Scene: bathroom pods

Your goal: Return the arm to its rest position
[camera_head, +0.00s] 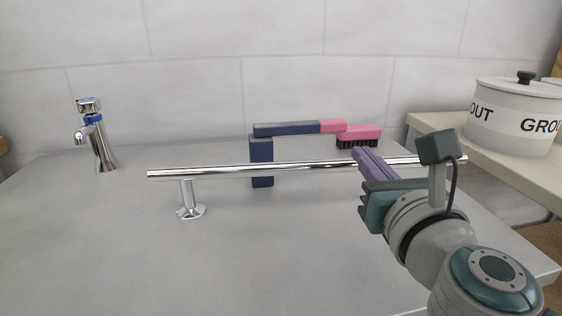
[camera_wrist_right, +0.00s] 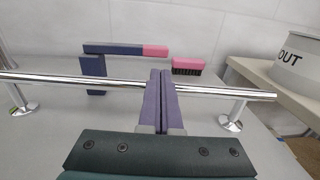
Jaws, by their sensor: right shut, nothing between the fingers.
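My right gripper (camera_head: 368,158) reaches in from the lower right of the head view. Its purple fingers are pressed together and empty; they also show shut in the right wrist view (camera_wrist_right: 160,85). In both views the fingertips overlap the chrome rail (camera_head: 250,169); whether they touch it I cannot tell. The rail also crosses the right wrist view (camera_wrist_right: 80,80). My left gripper is in neither view.
Behind the rail, a dark blue upright block (camera_head: 261,163) stands by a blue and pink bar (camera_head: 290,128). A pink brush (camera_head: 360,132) is beside the bar. A chrome tap (camera_head: 97,135) stands left. A white lidded pot (camera_head: 513,115) sits on a right shelf.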

